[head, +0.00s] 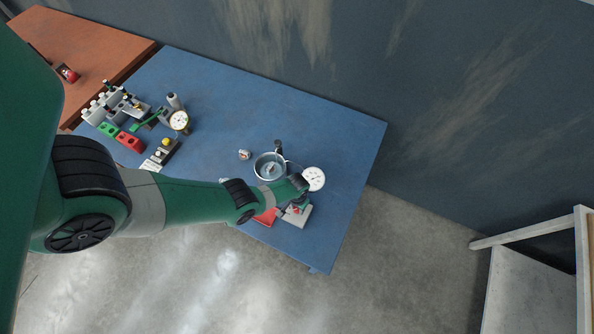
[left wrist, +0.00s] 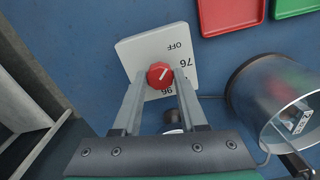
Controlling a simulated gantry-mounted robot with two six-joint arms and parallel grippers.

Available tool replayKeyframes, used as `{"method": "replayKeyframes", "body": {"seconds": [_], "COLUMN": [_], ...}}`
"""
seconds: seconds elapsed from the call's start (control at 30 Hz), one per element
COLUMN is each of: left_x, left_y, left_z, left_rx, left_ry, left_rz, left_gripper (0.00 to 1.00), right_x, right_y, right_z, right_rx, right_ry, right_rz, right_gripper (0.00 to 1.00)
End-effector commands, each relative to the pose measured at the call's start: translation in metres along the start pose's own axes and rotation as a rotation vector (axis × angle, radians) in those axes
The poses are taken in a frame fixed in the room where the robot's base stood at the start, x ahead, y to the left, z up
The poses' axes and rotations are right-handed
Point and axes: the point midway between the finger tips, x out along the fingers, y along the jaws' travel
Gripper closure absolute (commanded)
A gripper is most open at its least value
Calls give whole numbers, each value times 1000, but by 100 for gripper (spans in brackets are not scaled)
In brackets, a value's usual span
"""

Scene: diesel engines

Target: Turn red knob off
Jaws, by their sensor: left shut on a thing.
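The red knob (left wrist: 160,75) sits on a pale plate (left wrist: 136,50) marked OFF, 76 and 96. The knob's white line tilts to the upper right in the left wrist view. My left gripper (left wrist: 160,82) has its two fingers on either side of the knob and is shut on it. In the head view the plate (head: 300,219) lies near the front edge of the blue table, with my left gripper (head: 297,206) over it, partly hiding the knob. My right gripper is not in view.
A metal pot (head: 264,174) and a round white dial (head: 314,180) stand close to my gripper. A red tray (left wrist: 228,13) and a green tray (left wrist: 292,6) lie near the plate. Several parts and another gauge (head: 179,121) are at the table's left.

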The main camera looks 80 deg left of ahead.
Motion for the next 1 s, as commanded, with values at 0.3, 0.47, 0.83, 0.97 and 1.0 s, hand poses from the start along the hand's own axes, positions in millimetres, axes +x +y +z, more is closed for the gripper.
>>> {"method": "replayKeyframes", "body": {"seconds": [0.3,0.47,0.83,0.97,1.0], "left_x": [0,0,0,-6,-10], "left_y": [0,0,0,0,0], "left_z": [0,0,0,0,0], "left_rx": [-12,-12,-10,-10,-9], "left_ry": [1,1,0,0,0], "left_rz": [0,1,0,0,0], "left_gripper": [100,53,28,28,28], "right_x": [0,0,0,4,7], "right_y": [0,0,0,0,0], "right_z": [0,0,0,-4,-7], "right_rx": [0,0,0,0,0], "right_ry": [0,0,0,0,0], "right_rz": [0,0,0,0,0], "right_gripper": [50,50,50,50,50]}}
